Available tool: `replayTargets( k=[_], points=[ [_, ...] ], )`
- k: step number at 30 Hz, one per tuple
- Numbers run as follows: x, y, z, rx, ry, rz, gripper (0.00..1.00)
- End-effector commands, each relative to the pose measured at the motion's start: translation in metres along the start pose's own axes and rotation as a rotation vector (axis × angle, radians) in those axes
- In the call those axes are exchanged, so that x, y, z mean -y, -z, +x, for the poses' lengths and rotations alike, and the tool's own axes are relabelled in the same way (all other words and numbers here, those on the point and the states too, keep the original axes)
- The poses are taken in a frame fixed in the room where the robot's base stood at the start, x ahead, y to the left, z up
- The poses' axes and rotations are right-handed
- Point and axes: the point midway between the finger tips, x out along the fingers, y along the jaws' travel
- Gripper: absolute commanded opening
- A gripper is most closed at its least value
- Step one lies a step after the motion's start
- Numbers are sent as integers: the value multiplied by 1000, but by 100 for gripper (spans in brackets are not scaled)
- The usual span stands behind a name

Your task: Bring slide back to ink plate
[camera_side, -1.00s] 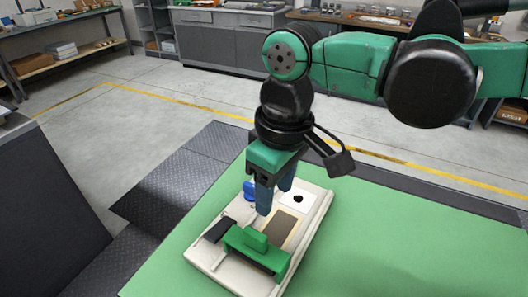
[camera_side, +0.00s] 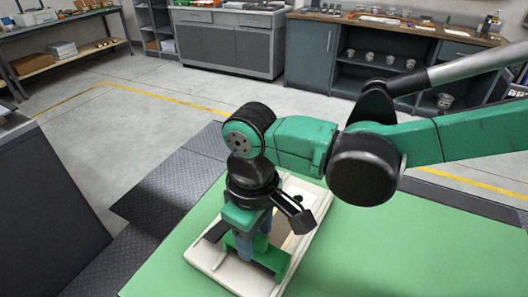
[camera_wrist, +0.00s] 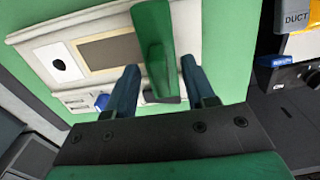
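The green slide (camera_side: 281,263) with its upright block lies across the near end of the pale ink unit (camera_side: 208,266). It also shows in the wrist view (camera_wrist: 152,45). My gripper (camera_side: 254,245) is low over the slide, one blue finger on each side of its raised block. In the wrist view my gripper's fingers (camera_wrist: 160,64) stand apart, with a gap visible on the right; contact on the left is unclear. A grey-brown plate with a tan border (camera_wrist: 106,50), probably the ink plate, lies beside the slide. A white square with a black spot (camera_wrist: 60,65) lies beyond it.
The ink unit sits on a green table top (camera_side: 400,255) with free room to its right. A small blue part (camera_wrist: 102,101) is on the unit. Dark equipment with a yellow "DUCT" item (camera_wrist: 297,16) shows at the wrist view's upper right.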

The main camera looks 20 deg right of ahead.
Motion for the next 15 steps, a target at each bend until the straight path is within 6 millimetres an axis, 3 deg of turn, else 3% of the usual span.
replayTargets(
  k=[1,5,15],
  points=[
    [0,0,0,0,0,0,37],
    [0,0,0,0,0,0,0],
    [0,0,0,0,0,0,0]
  ],
)
